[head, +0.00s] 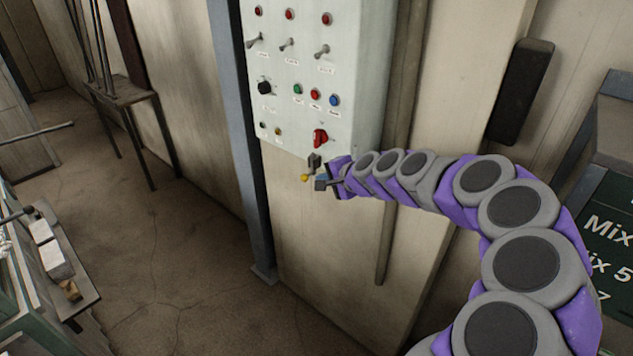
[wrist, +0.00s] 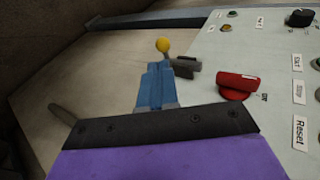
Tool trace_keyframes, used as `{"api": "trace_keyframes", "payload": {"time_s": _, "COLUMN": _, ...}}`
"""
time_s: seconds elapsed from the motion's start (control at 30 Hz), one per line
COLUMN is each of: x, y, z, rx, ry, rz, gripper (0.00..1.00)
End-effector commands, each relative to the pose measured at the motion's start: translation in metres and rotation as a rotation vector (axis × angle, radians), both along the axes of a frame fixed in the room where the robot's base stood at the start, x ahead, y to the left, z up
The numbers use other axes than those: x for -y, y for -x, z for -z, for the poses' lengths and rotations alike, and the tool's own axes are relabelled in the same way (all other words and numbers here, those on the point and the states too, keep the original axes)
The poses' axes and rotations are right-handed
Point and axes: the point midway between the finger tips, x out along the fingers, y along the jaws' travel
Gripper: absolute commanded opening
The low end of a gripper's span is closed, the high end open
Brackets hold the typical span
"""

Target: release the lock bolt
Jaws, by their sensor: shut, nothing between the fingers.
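A small yellow ball knob (head: 305,177) shows just below the control panel, and in the wrist view (wrist: 163,45) it stands just beyond my fingertips. A dark grey block (wrist: 185,66) sits beside it at the fingertips. I cannot tell whether these two are the lock bolt. My gripper (head: 321,176), with blue fingers (wrist: 158,70), is shut with nothing held, close to the knob. Whether the fingers touch the knob or the block is unclear. A red rotary handle (head: 320,137) is on the panel above; it also shows in the wrist view (wrist: 237,85).
The pale control panel (head: 350,75) carries several lights, toggles and buttons. A dark green sign (head: 608,225) stands at the right. A small metal table (head: 125,92) and a bench (head: 85,300) with blocks are at the left. The floor between is mostly clear.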

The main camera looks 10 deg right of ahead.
Motion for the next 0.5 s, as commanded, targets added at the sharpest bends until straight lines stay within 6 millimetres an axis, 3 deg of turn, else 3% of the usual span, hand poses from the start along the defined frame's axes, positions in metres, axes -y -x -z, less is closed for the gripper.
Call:
{"api": "trace_keyframes", "payload": {"time_s": 0.3, "x": 0.021, "y": 0.045, "z": -0.03, "rx": -0.003, "ry": 0.0, "rz": 0.0, "gripper": 0.0}}
{"api": "trace_keyframes", "payload": {"time_s": 0.5, "x": 0.027, "y": 0.056, "z": -0.039, "rx": -0.004, "ry": -0.001, "rz": 0.0, "gripper": 0.0}}
